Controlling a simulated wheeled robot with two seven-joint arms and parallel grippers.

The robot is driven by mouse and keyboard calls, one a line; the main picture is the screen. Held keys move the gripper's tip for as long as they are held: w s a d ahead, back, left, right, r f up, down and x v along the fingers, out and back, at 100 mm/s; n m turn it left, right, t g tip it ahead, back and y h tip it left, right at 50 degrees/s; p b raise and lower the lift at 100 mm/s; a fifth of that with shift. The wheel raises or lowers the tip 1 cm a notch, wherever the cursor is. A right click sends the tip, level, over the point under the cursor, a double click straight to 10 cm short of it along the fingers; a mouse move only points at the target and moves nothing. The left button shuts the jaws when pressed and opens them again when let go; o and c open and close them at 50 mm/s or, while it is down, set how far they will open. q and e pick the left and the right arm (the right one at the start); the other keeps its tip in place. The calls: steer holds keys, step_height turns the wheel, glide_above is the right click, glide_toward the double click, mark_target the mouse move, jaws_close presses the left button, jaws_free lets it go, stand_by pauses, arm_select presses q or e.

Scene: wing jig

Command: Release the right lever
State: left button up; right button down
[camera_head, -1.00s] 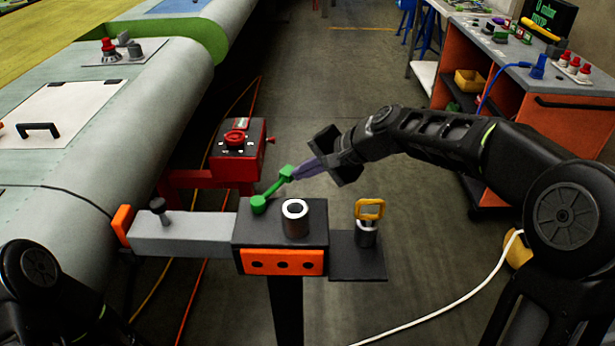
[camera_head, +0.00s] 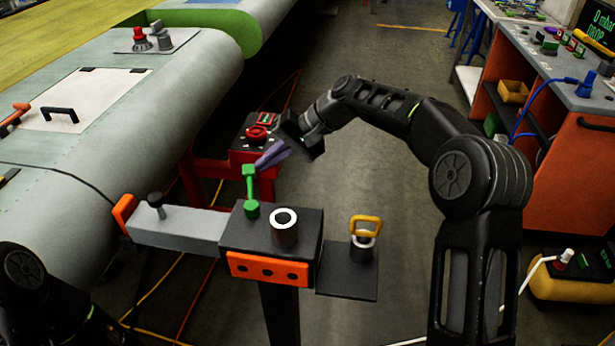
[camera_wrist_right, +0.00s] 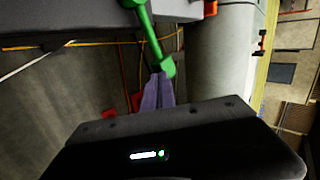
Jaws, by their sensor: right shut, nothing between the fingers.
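The green lever (camera_head: 250,188) stands up from the left side of the dark jig block (camera_head: 262,240), nearly upright in the head view. In the right wrist view the lever (camera_wrist_right: 150,32) runs from the jig down to a green knob. My right gripper (camera_head: 262,164) is shut and empty, its purple fingertips at the lever's knob. In the wrist view the fingertips (camera_wrist_right: 160,78) overlap the knob's lower edge and seem to touch it. My left arm shows at the lower left, but its gripper is out of view.
A grey bar with an orange end (camera_head: 124,213) extends left from the block. A metal sleeve (camera_head: 284,228) and a yellow-handled pin (camera_head: 364,228) stand to the right. A red stand (camera_head: 205,180) is behind; the grey wing (camera_head: 150,110) lies left.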

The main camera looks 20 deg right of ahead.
mark_target(244, 166)
steer(key=shift+w+a, duration=0.25)
steer(key=shift+a, duration=0.4)
steer(key=shift+w+a, duration=0.25)
steer(key=shift+a, duration=0.35)
steer(key=shift+w+a, duration=0.1)
steer(key=shift+a, duration=0.45)
steer(key=shift+a, duration=0.1)
